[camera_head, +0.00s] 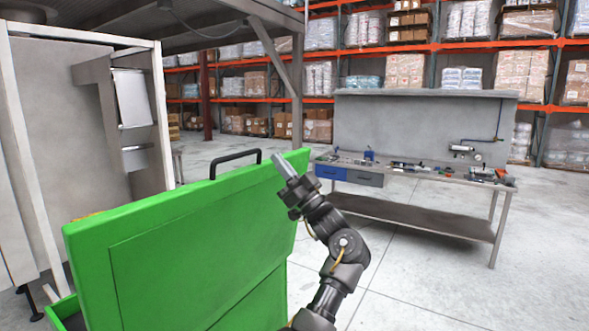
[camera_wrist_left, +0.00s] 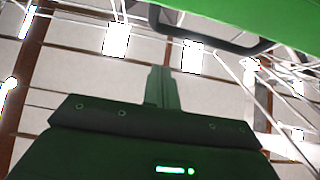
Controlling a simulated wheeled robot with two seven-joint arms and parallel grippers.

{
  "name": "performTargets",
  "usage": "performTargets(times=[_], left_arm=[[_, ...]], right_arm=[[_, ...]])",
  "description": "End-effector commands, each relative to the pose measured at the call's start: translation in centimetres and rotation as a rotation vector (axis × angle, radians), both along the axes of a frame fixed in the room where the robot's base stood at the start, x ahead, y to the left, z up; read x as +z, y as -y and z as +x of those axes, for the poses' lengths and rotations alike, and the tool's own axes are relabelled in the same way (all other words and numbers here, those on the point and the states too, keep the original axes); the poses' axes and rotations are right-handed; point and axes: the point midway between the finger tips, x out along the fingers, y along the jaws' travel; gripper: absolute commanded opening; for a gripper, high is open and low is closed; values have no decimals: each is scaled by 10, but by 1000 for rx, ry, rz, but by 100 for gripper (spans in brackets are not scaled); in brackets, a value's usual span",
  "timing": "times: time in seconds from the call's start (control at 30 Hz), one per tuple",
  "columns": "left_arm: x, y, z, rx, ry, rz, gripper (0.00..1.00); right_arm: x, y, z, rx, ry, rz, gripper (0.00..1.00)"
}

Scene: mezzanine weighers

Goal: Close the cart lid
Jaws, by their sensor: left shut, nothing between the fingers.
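The green cart lid (camera_head: 190,250) stands raised and tilted, filling the lower left of the head view. A black handle (camera_head: 235,157) sits on its top edge. Part of the green cart body (camera_head: 56,312) shows at the lower left; the rest is hidden behind the lid. My left gripper (camera_head: 283,166) is shut and empty, at the lid's upper right corner, right of the handle. I cannot tell whether it touches the lid. In the left wrist view, its closed fingers (camera_wrist_left: 162,88) point up, with the green lid (camera_wrist_left: 295,25) and black handle (camera_wrist_left: 200,42) beyond. My right gripper is out of view.
A grey workbench (camera_head: 425,178) with tools stands at the right. A pale cabinet-like structure (camera_head: 70,130) and a metal post (camera_head: 297,85) stand behind the lid. Pallet racks (camera_head: 420,45) line the back. The floor between lid and bench is clear.

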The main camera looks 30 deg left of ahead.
Motion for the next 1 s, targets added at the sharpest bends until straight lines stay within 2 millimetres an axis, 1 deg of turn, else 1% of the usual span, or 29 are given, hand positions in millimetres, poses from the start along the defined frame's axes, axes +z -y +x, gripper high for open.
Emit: performTargets(times=[0.03,0.1,0.2,0.3,0.5,0.7,0.73,0.87,1.0], left_arm=[[12,-7,-1,2,1,1,0],[9,-18,0,3,-3,1,0],[8,-31,-1,1,-3,0,0],[6,-39,-1,0,-1,1,0],[3,-45,-1,-1,-1,1,0],[3,-45,-1,-1,-1,1,0],[3,-41,-1,-2,-1,0,0],[4,-46,0,-2,1,1,0],[7,-56,3,-10,0,0,0]], right_arm=[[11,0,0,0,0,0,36],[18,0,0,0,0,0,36],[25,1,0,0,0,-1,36],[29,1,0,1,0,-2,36],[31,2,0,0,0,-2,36],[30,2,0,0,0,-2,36],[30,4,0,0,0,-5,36],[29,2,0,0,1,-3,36],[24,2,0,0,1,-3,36]])
